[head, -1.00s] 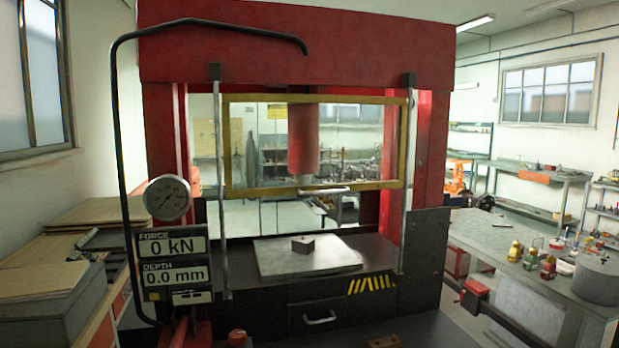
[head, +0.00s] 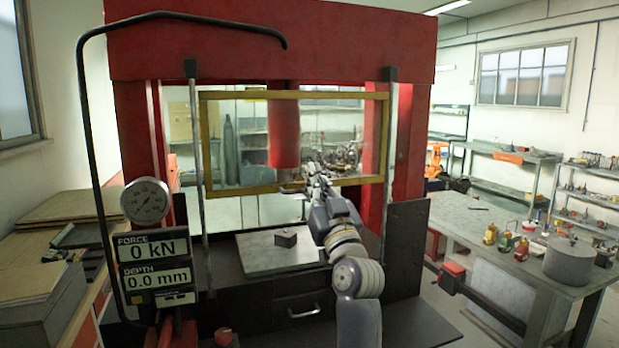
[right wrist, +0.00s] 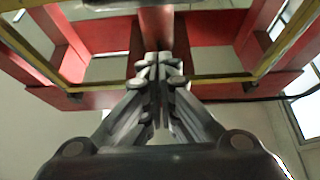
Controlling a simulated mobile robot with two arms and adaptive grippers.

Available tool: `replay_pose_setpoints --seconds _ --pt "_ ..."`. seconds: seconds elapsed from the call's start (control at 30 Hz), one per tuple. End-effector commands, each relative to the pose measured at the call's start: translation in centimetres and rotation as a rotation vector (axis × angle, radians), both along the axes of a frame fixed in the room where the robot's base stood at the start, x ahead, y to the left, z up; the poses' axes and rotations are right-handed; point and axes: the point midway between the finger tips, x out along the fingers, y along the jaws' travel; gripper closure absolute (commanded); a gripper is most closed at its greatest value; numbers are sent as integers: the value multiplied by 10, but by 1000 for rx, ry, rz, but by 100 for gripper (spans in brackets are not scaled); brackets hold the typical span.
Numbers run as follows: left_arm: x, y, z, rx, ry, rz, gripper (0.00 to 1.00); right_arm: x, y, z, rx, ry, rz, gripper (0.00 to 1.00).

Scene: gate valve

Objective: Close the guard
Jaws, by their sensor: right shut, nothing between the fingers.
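The guard (head: 222,188) is a clear panel in a yellow frame on two upright metal rails of the red press. It is raised, with open space between its lower bar and the press bed. Its pale handle (head: 290,190) shows at the middle of the lower bar, partly hidden by my right gripper. My right gripper (head: 314,170) is shut and empty, in front of the lower bar beside the handle; I cannot tell whether it touches. In the right wrist view the shut fingers (right wrist: 160,62) point up toward the lower bar (right wrist: 215,80). My left gripper is not in view.
A grey plate (head: 262,262) with a small dark block (head: 287,239) lies on the press bed. A black bent tube (head: 84,130) and a force and depth display (head: 155,262) stand at the left. A side table (head: 470,225) with small parts is at the right.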

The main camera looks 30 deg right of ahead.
Motion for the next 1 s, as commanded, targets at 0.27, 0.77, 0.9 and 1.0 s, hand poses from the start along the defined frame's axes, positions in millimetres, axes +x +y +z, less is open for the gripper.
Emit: replay_pose_setpoints --seconds 0.27,0.77,0.9,1.0 --pt "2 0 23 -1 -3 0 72 31 -7 -3 0 8 1 100" --pt "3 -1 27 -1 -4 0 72 33 -8 -25 0 1 1 100" --pt "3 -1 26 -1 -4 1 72 33 -8 -26 0 1 1 100" --pt "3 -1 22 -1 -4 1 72 33 -8 -31 -1 2 0 100"
